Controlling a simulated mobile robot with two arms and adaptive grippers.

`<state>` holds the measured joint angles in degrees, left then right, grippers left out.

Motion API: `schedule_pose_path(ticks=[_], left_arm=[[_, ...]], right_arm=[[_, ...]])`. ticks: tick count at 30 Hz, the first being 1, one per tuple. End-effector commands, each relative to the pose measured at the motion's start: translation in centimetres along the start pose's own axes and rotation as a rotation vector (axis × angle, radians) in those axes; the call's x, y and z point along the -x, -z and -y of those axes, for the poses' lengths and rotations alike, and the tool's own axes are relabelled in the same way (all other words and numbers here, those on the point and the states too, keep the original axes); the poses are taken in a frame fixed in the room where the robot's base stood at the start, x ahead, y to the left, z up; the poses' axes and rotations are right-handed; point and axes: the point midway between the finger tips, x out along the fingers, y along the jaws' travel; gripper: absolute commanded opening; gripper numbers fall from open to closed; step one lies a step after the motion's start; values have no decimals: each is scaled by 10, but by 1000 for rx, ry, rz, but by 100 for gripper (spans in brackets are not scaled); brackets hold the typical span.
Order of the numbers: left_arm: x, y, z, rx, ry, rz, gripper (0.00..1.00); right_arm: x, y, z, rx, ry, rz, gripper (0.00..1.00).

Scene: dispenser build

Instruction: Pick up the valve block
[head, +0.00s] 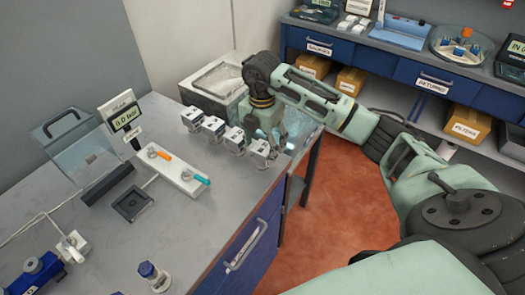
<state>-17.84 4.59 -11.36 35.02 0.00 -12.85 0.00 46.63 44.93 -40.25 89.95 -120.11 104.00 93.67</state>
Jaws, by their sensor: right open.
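Several small white-and-grey blocks stand in a diagonal row on the grey bench top (185,215): the far one (192,118), two in the middle (213,128) (235,139) and the near one (260,152). They look like valve blocks, but I cannot tell which one the task means. My right gripper (274,148) is open and points down at the bench's right end, close beside the near block. Its fingers are small and partly hidden, and I cannot tell whether they touch the block. My left gripper is out of view.
A grey open-topped bin (212,85) stands behind the row. Left are a white board (180,173) with orange- and teal-handled tools, a display (124,117), a clear-covered device (82,150) and a blue device (35,272). A blue-capped item (153,275) stands at the front.

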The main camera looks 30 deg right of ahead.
Motion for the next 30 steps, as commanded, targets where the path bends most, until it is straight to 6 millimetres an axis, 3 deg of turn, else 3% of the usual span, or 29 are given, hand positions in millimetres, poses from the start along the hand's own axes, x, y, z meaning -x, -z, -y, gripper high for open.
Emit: schedule_pose_path(ticks=[1, 5, 12, 16, 30], left_arm=[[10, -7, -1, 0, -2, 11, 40], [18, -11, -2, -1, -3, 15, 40], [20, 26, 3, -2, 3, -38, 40], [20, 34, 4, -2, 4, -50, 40], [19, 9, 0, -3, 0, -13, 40]], right_arm=[[-4, 0, 4, 0, 6, -2, 66], [-26, 0, 6, 0, 4, -3, 66], [-41, 0, 5, 2, -1, 0, 66], [-41, 0, 5, 2, -1, 0, 66], [-40, 0, 5, 2, -1, 0, 25]])
